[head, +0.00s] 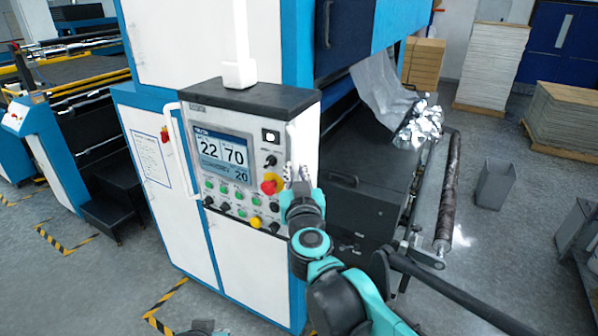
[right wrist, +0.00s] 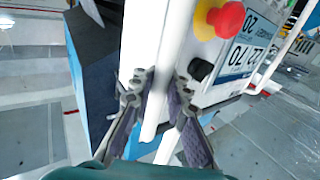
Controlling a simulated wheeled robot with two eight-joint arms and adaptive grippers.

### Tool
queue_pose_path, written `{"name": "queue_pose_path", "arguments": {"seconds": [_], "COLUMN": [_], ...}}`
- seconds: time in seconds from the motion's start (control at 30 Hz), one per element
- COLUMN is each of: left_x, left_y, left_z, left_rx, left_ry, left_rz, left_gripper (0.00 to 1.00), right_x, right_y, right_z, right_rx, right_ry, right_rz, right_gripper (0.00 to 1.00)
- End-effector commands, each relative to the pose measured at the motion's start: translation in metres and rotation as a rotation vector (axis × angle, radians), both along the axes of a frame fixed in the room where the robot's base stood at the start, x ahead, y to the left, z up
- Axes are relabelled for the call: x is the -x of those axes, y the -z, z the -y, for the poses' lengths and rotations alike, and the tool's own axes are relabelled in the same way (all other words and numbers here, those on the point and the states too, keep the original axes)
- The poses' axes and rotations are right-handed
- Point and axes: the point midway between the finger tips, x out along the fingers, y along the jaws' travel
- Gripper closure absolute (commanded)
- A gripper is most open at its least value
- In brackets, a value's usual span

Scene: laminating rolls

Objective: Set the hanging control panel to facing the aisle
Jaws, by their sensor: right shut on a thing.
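The hanging control panel (head: 245,113) is a white box with a dark top, hung from a white post (head: 238,55). Its front, with screen (head: 223,153), buttons and a red-yellow emergency knob (head: 271,184), faces toward me and slightly left. A white bar handle (head: 178,150) runs down its left side. My right gripper (head: 297,178) is at the panel's right edge. In the right wrist view its fingers (right wrist: 158,98) are shut on the right white handle (right wrist: 172,50), beside the red knob (right wrist: 226,18). Only a small piece of what looks like my left gripper (head: 203,328) shows at the bottom edge.
A blue and white machine cabinet (head: 170,190) stands behind the panel. A dark machine part (head: 370,200) and a long roller (head: 447,190) lie to the right. A grey bin (head: 494,184) and stacked sheets (head: 565,118) stand farther right. Floor is open at lower left.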

Motion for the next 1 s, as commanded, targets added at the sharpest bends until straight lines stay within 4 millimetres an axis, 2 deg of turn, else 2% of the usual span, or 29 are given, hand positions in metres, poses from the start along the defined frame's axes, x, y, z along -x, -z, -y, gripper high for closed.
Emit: {"name": "queue_pose_path", "arguments": {"seconds": [0.2,0.23,0.27,0.83,1.0], "left_x": [0.000,0.000,0.000,0.000,0.000], "left_y": [-0.001,-0.001,-0.001,0.000,0.000], "left_z": [0.000,0.000,0.000,0.000,0.000], "left_rx": [0.000,0.000,0.000,0.000,0.000], "left_ry": [0.000,0.000,0.000,0.000,0.000], "left_rz": [0.000,0.000,0.000,0.000,0.000], "left_gripper": [1.00,1.00,1.00,1.00,1.00], "right_x": [-0.001,-0.001,-0.001,0.000,0.014], "right_y": [-0.002,-0.002,-0.002,-0.001,-0.001], "right_z": [0.003,0.003,0.003,0.002,0.003], "right_rx": [0.002,0.002,0.002,0.001,0.001], "right_ry": [0.007,0.007,0.007,0.004,0.003], "right_rz": [0.001,0.001,0.001,0.000,0.000], "right_gripper": [1.00,0.84,0.76,0.76,0.76]}}
